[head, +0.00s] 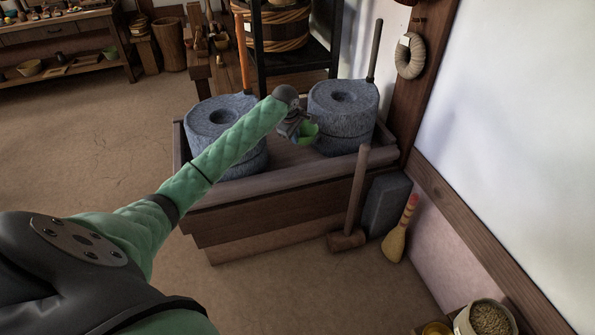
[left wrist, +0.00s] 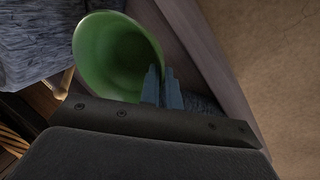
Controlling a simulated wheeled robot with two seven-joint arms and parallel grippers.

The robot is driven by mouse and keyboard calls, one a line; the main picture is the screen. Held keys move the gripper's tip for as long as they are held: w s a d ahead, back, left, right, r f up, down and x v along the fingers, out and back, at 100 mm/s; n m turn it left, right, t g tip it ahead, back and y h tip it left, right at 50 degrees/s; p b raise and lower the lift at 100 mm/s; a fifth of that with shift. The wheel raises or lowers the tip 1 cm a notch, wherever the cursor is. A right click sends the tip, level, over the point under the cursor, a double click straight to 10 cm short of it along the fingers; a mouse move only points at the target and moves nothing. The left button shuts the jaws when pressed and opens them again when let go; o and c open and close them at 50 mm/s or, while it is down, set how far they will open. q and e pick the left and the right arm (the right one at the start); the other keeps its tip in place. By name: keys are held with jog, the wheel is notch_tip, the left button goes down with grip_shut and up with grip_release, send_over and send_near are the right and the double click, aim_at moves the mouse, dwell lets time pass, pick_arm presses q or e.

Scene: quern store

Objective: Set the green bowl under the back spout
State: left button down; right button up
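The green bowl (head: 309,133) is between the two grey stone querns, close to the right-hand quern (head: 342,118). The other quern (head: 222,125) stands to the left. My left gripper (head: 297,130) reaches in at the bowl's left side. In the left wrist view the bowl (left wrist: 112,50) shows its open inside, and my gripper fingers (left wrist: 162,90) are close together with its rim between them. I cannot tell whether the bowl touches the wooden tray (head: 285,155) below. No spout shows clearly in either view. My right gripper is out of view.
An upright handle (head: 375,50) rises by the right-hand quern. A mallet (head: 355,200), a dark slab (head: 385,205) and a brush (head: 401,232) stand in front at the right. A black-framed rack with a tub (head: 285,28) is behind. The left floor is open.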

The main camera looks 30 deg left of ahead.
pick_arm(q)
jog(key=shift+n, duration=0.6)
jog(key=f, duration=0.2)
jog(key=a+f, duration=0.1)
jog(key=f, duration=0.2)
jog(key=a+f+b, duration=0.1)
jog(key=f, duration=0.1)
jog(key=shift+w+a+f, duration=0.2)
jog(key=shift+a+f, duration=0.05)
jog(key=shift+f, duration=2.3)
jog(key=c, duration=1.6)
grip_release()
